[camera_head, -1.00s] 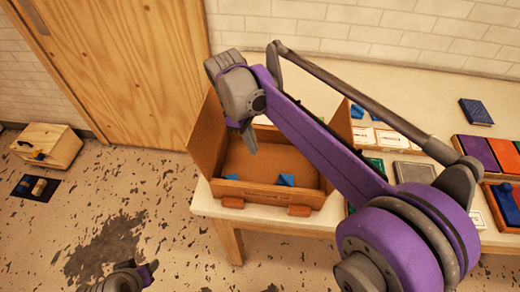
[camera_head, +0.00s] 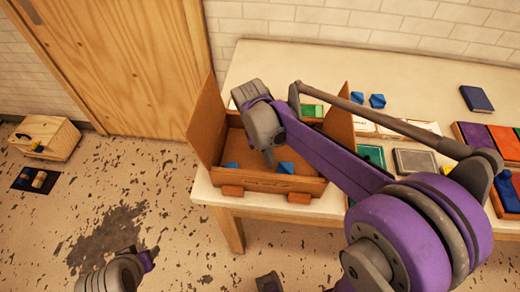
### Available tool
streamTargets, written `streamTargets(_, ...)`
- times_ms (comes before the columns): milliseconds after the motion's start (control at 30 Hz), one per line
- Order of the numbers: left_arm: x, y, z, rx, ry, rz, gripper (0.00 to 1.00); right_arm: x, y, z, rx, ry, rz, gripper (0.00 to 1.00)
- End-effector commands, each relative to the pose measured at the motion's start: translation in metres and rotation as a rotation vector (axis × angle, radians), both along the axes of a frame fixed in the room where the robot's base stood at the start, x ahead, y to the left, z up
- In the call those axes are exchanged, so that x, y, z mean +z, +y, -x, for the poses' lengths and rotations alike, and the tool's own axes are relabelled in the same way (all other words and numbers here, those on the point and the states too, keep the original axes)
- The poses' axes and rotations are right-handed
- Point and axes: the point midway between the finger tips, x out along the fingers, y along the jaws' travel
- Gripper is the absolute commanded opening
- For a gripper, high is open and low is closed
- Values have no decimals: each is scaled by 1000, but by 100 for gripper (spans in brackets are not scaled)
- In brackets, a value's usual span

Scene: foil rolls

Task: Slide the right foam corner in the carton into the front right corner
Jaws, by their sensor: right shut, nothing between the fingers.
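The open brown carton (camera_head: 270,183) stands at the table's front left with its flaps up. Inside, the right foam corner (camera_head: 286,167), a small blue piece, lies near the front wall, short of the front right corner. The left blue foam corner (camera_head: 230,165) lies near the front left. The front wall partly hides both. My right gripper (camera_head: 268,158) points down into the carton, shut and empty, just left of the right foam corner. I cannot tell whether they touch. Parts of my left arm show at the bottom edge, but its gripper cannot be made out.
Two more blue foam pieces (camera_head: 377,100) lie on the white table (camera_head: 290,60) behind the carton. A green item (camera_head: 312,111) lies by the right flap. Cards, coloured boxes and a dark blue book (camera_head: 477,98) fill the right side.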

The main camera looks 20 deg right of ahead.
Motion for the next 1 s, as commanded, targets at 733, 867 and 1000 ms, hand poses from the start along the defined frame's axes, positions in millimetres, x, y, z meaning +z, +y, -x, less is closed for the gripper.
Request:
streamTargets(733, 0, 0, 0, 0, 0, 0, 50, 0, -37, 43, -5, 1, 1, 0)
streamTargets(867, 1, 0, 0, 0, 0, 0, 50, 0, -48, 55, -2, 0, 0, 0)
streamTargets(1000, 1, 0, 0, 0, 0, 0, 50, 0, -50, 58, 0, 0, 0, 0)
